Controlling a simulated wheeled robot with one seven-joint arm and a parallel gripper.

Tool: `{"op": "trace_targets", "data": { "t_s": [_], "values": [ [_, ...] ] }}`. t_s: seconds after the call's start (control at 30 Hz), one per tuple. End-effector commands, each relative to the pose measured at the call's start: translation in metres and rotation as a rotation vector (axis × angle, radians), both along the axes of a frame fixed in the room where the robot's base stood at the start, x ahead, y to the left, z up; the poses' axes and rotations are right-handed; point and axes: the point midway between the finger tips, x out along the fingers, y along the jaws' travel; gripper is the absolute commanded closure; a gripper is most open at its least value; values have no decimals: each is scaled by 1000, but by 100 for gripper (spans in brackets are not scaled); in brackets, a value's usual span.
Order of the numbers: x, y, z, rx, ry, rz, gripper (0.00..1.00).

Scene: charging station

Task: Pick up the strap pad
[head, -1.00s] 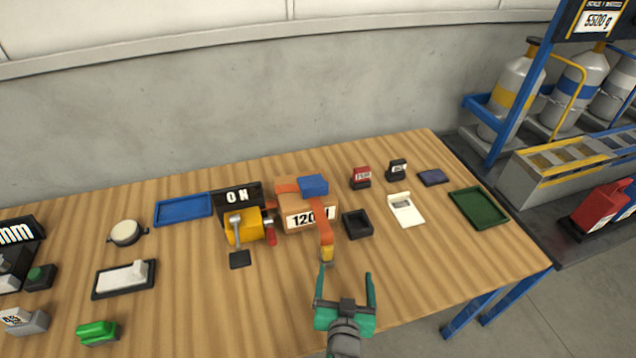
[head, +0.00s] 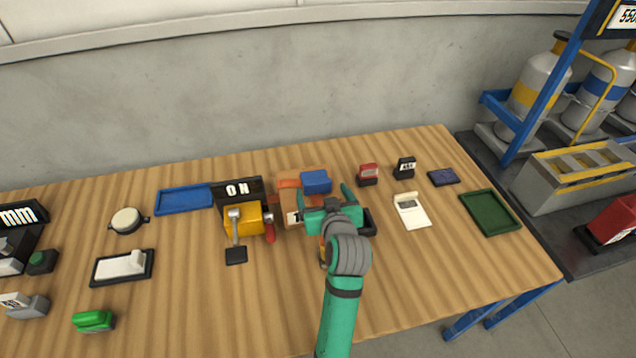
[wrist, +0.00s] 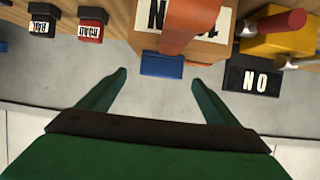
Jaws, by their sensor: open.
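A blue block (head: 316,181), which looks like the strap pad, sits on the orange strap (head: 288,183) over a tan box (head: 290,203). In the wrist view, the blue block (wrist: 161,65) is at the end of the orange strap (wrist: 188,28), ahead of and between the fingertips. My gripper (head: 325,190) is open and empty, just on the near side of the blue block. In the wrist view, my gripper (wrist: 160,77) shows no finger contact with the block. My arm hides much of the box's label and the strap's lower yellow end.
A yellow device (head: 243,218) with a lever and the ON sign (head: 237,190) stand left of the box. A black tray (head: 368,222) is partly hidden beside my gripper. Red (head: 368,174) and black (head: 405,167) blocks stand right.

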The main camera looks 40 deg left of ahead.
Motion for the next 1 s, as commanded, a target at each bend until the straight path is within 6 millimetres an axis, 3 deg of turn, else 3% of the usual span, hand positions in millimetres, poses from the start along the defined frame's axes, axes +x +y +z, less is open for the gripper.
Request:
{"op": "trace_targets", "data": {
  "t_s": [0.6, 0.93, 1.0],
  "values": [
    [38, 44, -24, 0, -2, -3, 16],
    [44, 45, -27, 0, 0, -9, 16],
    [44, 45, -27, 1, -1, -9, 32]
  ]
}}
